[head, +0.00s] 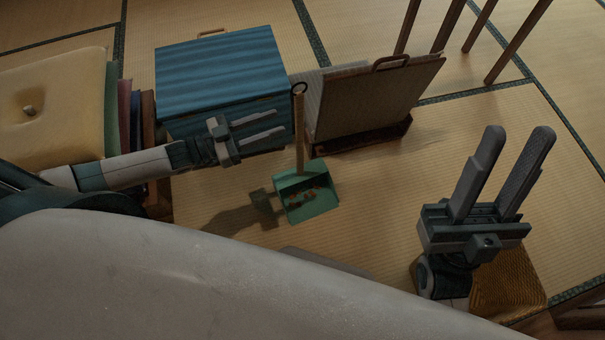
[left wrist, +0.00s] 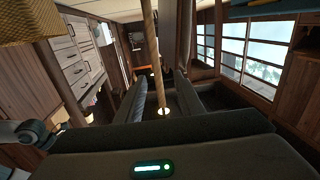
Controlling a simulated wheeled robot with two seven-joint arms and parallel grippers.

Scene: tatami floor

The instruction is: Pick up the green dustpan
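The green dustpan (head: 322,203) stands on the tatami floor near the middle of the head view, with small brown bits in its pan. Its long wooden handle rises upright to a dark ring at the top. My left gripper (head: 279,122) is open and points right at the handle's upper part; its fingertips look just short of it. In the left wrist view, a wooden pole, apparently the handle (left wrist: 155,50), lines up with the gap between the open fingers (left wrist: 162,95). My right gripper (head: 518,132) is open and empty at the right, away from the dustpan.
A blue box (head: 215,75) stands behind my left gripper. A wooden-framed panel with a handle (head: 370,100) stands close right of the dustpan. A yellow cushion (head: 55,100) lies at left. Wooden legs (head: 515,45) stand at back right. Floor between dustpan and right gripper is clear.

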